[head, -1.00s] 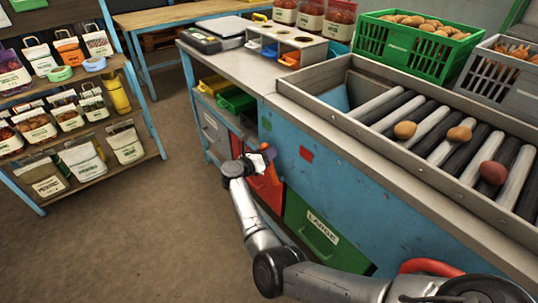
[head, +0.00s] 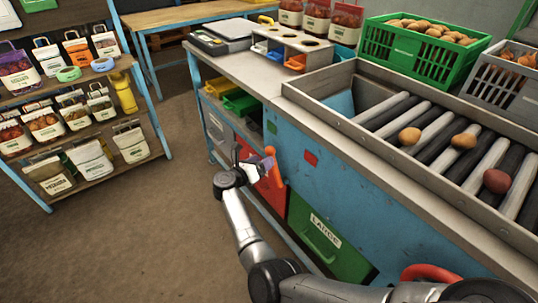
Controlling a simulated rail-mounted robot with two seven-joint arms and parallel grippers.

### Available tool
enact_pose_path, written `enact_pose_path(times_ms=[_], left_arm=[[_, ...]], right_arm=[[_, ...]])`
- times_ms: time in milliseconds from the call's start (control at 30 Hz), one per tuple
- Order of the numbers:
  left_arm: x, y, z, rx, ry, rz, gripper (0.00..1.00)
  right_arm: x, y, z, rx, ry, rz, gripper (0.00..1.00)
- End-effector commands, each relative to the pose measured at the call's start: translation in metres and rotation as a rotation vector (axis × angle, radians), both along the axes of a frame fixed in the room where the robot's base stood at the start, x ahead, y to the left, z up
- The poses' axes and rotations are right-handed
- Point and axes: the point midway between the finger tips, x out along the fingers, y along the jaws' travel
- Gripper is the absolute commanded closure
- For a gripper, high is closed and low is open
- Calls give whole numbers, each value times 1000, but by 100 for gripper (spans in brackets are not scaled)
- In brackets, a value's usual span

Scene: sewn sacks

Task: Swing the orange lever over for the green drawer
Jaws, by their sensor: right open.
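The orange lever (head: 274,170) stands out from the blue front of the sorting bench, next to the red drawer front. The green drawer (head: 325,238), labelled LARGE, is low in the bench front, to the right of the red drawer (head: 270,194). My right gripper (head: 262,163) is open, with its fingers close to the lever's left side. I cannot tell whether they touch or straddle it. My right arm comes in from the bottom right and hides part of the bench's lower front. My left gripper is out of view.
A green square (head: 272,127) and a red square (head: 311,158) mark the blue panel. A roller tray (head: 350,125) with several potatoes tops the bench. A sack shelf (head: 138,160) stands at left. The floor (head: 150,245) between is clear.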

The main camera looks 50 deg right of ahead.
Motion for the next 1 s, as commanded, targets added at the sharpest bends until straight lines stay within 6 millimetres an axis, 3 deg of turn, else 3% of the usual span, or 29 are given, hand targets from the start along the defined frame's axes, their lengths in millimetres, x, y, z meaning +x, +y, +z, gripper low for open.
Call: enact_pose_path(times_ms=[200,400,633,1000], left_arm=[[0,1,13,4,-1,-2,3],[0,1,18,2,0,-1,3],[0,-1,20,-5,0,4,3],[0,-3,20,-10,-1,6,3]], right_arm=[[3,44,6,1,1,2,33],[5,72,7,1,1,1,33],[6,86,7,0,0,0,33],[6,88,7,0,0,0,33]])
